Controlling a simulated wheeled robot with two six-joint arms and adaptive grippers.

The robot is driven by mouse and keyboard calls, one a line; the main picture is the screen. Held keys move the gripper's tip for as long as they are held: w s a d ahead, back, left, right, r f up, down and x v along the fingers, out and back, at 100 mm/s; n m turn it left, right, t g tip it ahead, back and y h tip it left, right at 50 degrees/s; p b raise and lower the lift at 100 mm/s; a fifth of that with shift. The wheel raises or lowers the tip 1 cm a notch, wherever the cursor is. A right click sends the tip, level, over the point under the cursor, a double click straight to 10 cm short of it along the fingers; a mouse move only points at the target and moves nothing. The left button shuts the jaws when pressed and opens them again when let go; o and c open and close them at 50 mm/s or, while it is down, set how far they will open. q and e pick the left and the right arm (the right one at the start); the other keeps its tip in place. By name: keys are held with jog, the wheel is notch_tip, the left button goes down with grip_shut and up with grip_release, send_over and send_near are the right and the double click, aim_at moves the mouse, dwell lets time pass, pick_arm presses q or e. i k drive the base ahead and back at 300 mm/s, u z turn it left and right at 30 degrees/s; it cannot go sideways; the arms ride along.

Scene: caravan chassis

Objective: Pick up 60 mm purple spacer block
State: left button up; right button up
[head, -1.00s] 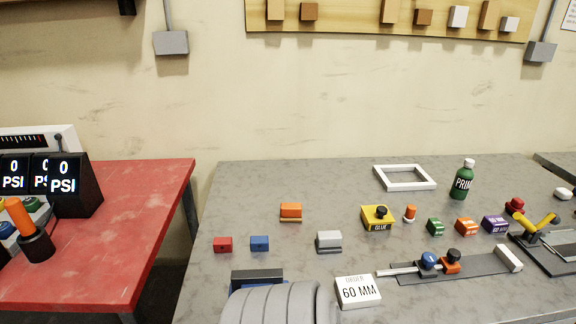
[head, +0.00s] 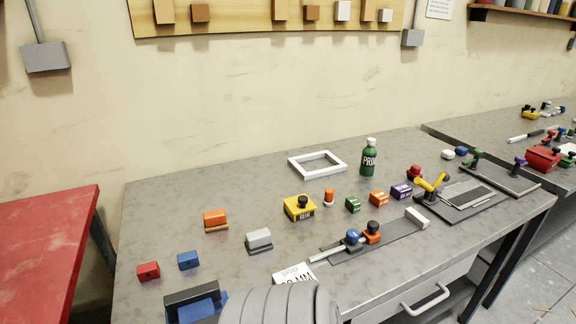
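The purple spacer block (head: 401,191) lies on the grey table in the head view, right of the orange block (head: 378,198) and the green block (head: 353,204). Its label is too small to read now. It stands apart from any gripper. A white order card (head: 296,274) at the front edge is partly hidden by my grey arm link; "MM" shows on it. Neither of my grippers is in view.
A clamp fixture with yellow handles (head: 432,184) and a red knob (head: 414,172) stand close to the purple block. A green bottle (head: 369,158) and a white frame (head: 317,164) are behind. A measuring rail (head: 390,234) lies in front.

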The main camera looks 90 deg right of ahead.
aim_at(401, 191)
jog(key=z, duration=4.45)
